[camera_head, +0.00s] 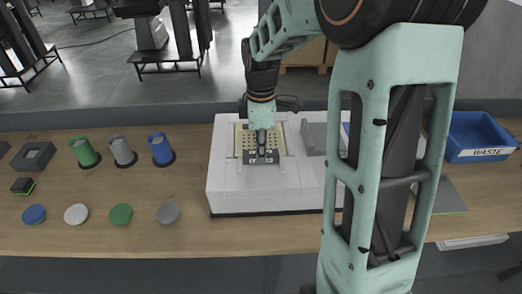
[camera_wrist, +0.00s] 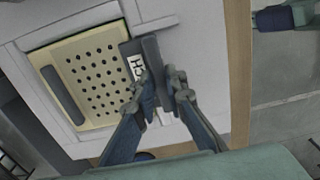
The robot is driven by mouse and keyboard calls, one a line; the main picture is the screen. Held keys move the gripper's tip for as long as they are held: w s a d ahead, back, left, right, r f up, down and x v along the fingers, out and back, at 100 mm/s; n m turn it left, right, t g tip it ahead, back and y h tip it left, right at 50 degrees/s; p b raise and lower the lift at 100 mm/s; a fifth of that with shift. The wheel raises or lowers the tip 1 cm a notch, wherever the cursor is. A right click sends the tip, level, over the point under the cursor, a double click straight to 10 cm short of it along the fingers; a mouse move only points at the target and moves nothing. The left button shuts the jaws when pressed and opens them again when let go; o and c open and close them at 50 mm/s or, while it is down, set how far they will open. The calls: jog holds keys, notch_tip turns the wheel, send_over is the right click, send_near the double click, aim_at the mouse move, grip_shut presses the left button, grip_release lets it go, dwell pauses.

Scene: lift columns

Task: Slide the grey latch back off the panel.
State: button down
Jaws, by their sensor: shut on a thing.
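The cream panel (camera_wrist: 95,75) with rows of dark holes lies in the white housing in the wrist view; it also shows in the head view (camera_head: 239,141). A dark grey bar handle (camera_wrist: 63,95) is on its far side. The grey latch (camera_wrist: 152,48), a dark block with a white label, lies along the panel's near edge and seems to overlap it slightly; it also shows in the head view (camera_head: 262,158). My gripper (camera_wrist: 163,86) is shut on the latch, one finger on each side. The fingertips partly hide the latch and its label.
Green, grey and blue cylinders (camera_head: 122,151) and several coloured discs (camera_head: 76,214) stand on the wooden table at left. A grey block (camera_head: 314,138) sits on the white housing (camera_head: 240,198), right of the panel. A blue waste bin (camera_head: 478,136) is at far right.

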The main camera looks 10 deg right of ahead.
jog(key=shift+s, duration=0.1)
jog(key=shift+s+a, duration=0.25)
jog(key=shift+s, duration=0.7)
jog(key=c, duration=2.2)
grip_release()
jog(key=shift+w, duration=0.1)
jog(key=shift+c, duration=0.2)
jog(key=shift+r, duration=0.15)
notch_tip(320, 180, up, 12)
jog(key=shift+f, duration=0.2)
